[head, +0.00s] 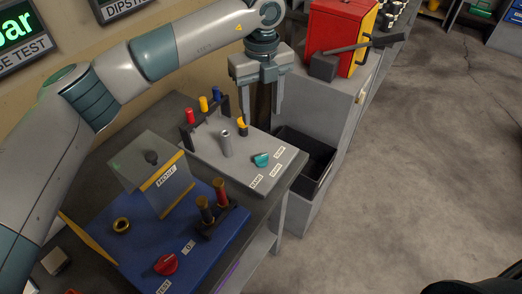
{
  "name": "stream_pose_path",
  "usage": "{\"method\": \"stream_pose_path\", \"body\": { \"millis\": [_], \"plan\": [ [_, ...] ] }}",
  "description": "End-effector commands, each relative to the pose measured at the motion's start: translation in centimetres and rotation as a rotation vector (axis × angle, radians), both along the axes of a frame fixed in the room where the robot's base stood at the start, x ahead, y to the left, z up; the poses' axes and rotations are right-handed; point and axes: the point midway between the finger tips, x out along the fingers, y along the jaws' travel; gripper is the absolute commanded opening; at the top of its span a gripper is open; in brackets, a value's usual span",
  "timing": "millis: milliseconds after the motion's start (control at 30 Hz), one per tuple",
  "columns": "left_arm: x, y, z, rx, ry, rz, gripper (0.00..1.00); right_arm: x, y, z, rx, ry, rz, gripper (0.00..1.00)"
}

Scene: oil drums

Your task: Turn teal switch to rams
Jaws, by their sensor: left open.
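The teal switch (261,160) is a small knob on the grey panel (205,158) on the bench, near the panel's right corner. Small white labels surround it; the lower one (257,182) seems to read RAMS, and the others are too small to read surely. The knob's exact pointing direction is hard to tell. My left gripper (262,115) points down with its two fingers apart and empty. In the picture it is above the switch, over the panel's far edge, and appears apart from the switch. My right gripper is not in view.
On the grey panel stand a grey post (226,144), a yellow-topped black knob (242,127) and a rack with coloured handles (203,104). A blue panel (205,245) with a red knob (165,264) is nearer. A black bin (306,158) and red cabinet (338,38) stand beyond.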

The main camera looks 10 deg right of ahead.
Motion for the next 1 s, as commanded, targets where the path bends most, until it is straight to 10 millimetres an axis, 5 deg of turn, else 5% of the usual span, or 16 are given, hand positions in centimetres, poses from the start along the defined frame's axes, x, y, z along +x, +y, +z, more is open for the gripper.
{"method": "stream_pose_path", "body": {
  "millis": [1000],
  "plan": [
    [-0.1,0.0,-15.4,0.0,0.002,0.001,0.53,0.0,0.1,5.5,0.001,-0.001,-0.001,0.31]
  ]
}}
